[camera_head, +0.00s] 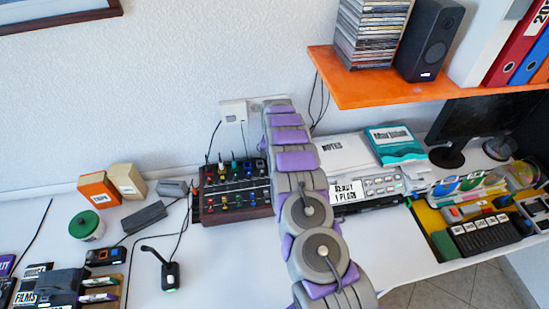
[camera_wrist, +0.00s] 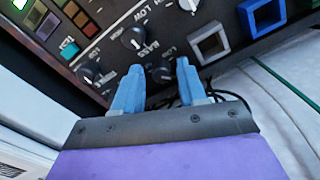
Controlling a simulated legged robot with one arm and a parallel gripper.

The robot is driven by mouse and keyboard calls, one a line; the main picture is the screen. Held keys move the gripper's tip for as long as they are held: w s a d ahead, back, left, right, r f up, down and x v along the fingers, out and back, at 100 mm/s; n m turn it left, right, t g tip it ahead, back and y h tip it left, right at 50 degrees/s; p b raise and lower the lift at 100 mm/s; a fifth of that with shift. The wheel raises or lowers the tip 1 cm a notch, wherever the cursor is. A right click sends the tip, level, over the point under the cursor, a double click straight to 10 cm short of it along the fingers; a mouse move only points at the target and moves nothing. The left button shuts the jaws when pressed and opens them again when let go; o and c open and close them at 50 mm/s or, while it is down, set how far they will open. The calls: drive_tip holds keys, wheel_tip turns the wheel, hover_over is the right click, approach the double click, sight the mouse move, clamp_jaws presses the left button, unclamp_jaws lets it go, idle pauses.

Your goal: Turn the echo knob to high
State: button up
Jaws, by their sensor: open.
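In the wrist view, my gripper (camera_wrist: 159,66) is open, its two blue fingers pointing at a dark control panel (camera_wrist: 112,45). A small dark knob (camera_wrist: 162,73) lies between the fingertips; I cannot tell if they touch it. A larger black knob (camera_wrist: 133,38) with a white pointer is above it, near the word BASS. Another dark knob (camera_wrist: 91,72) is to the left. LOW and HIGH markings show, upside down or tilted. I cannot read an echo label, so which knob is echo is unclear. In the head view my arm hides my gripper.
The panel also has coloured pads (camera_wrist: 83,22) and square frames, one grey (camera_wrist: 209,43) and one blue (camera_wrist: 262,15). In the head view, a wood-sided knob box (camera_head: 234,190) stands left of my arm. An orange shelf (camera_head: 400,90) overhangs the right. A small black microphone (camera_head: 169,274) stands front left.

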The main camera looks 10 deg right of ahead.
drive_tip(key=shift+w+a, duration=0.1)
drive_tip(key=shift+w, duration=0.05)
drive_tip(key=shift+f+n+b, duration=0.1)
drive_tip(key=shift+n+b, duration=0.9)
drive_tip(key=shift+b, duration=0.05)
drive_tip(key=shift+a+n+b, duration=0.1)
drive_tip(key=shift+n+b, duration=0.85)
drive_tip(key=shift+n, duration=0.15)
wheel_tip(320, 180, up, 18)
drive_tip(key=p, duration=0.4)
drive_tip(key=s+d+r+n+p, duration=0.1)
drive_tip(key=s+r+p, duration=0.2)
drive_tip(key=s+r, duration=0.7)
drive_tip(key=shift+s+d+g, duration=0.3)
drive_tip(key=shift+s, duration=0.9)
drive_tip(key=shift+f, duration=0.1)
